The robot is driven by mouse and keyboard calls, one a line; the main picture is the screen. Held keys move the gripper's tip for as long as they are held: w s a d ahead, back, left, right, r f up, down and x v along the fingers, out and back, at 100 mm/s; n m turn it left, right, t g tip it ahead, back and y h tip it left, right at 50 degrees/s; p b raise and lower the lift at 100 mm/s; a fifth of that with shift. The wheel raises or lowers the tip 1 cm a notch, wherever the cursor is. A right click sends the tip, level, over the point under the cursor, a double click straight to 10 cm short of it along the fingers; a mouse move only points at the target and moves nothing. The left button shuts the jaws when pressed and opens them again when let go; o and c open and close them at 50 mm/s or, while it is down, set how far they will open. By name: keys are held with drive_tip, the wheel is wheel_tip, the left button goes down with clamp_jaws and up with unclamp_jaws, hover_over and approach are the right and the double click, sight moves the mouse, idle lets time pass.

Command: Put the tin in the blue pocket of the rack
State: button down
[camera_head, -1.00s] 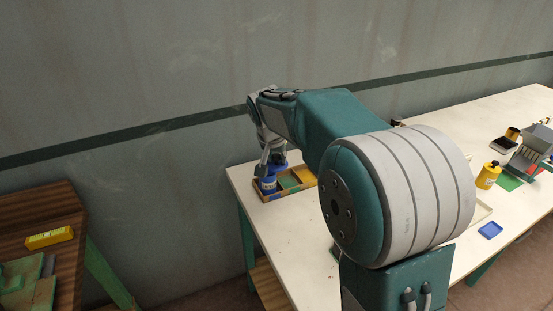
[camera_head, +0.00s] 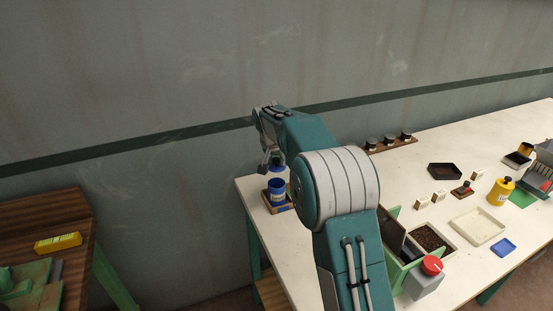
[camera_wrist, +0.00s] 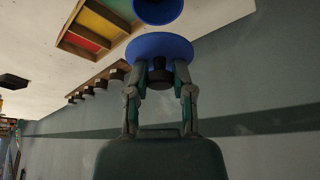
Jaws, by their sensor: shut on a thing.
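My gripper (camera_head: 266,168) is over the far left corner of the long table. In the wrist view, its two fingers (camera_wrist: 160,68) are shut on a round blue piece (camera_wrist: 160,46), which I take to be the tin. A second blue round shape (camera_wrist: 157,9) shows just beyond it. In the head view, one blue piece (camera_head: 279,166) is beside the fingertips and a blue cylinder (camera_head: 276,187) is just below, at the rack (camera_head: 279,207). I cannot tell whether they touch. In the wrist view, the rack (camera_wrist: 72,44) shows red, yellow and green pockets; its blue pocket is hidden.
My arm covers the rack's right part in the head view. Small pots stand on a wooden strip (camera_head: 392,145) at the wall. A yellow canister (camera_head: 501,191), a cream tray (camera_head: 478,226) and a red-knobbed box (camera_head: 428,281) are farther right. A brown side table (camera_head: 75,262) stands left.

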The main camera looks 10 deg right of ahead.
drive_tip(key=shift+f, duration=2.7)
drive_tip(key=shift+f, duration=0.1)
idle(0.4)
drive_tip(key=shift+c, duration=2)
unclamp_jaws()
drive_tip(key=o, duration=0.4)
drive_tip(key=shift+r, duration=3.55)
